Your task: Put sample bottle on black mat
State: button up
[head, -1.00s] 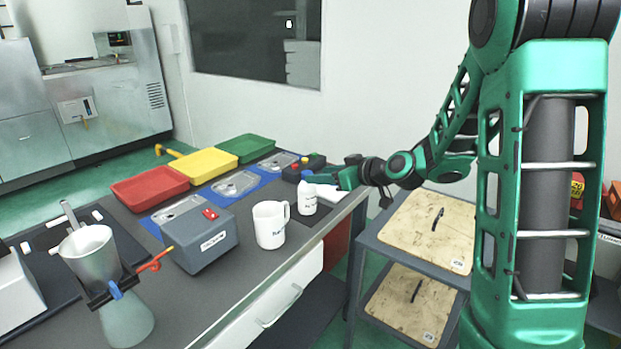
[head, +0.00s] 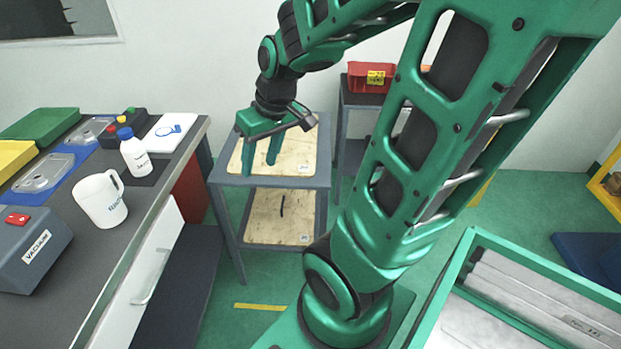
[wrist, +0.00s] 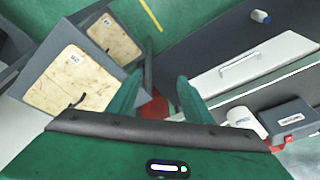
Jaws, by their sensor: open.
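The sample bottle (head: 135,154), white with a blue cap and printed label, stands upright on the bench at the right end. The black mat (head: 158,173) is a dark square under and beside it; the bottle's base appears to rest on the mat's left part. My gripper (head: 260,163) is green, open and empty, pointing down to the right of the bench, apart from the bottle. In the wrist view, nothing is between my fingers (wrist: 158,88).
A white mug (head: 101,199) stands left of the bottle, near the bench front. A grey vacuum box (head: 35,250) is further left. A button box (head: 123,125) and white pad (head: 172,133) lie behind. A grey cart (head: 222,178) with wooden boards stands below my gripper.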

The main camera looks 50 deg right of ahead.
jog(key=s+d+r+m+g, duration=0.1)
jog(key=s+m+g, duration=0.2)
jog(key=s, duration=1.1)
jog(key=shift+s+d+m+g+h, duration=0.3)
jog(key=shift+s+m, duration=0.1)
jog(key=shift+m, duration=0.6)
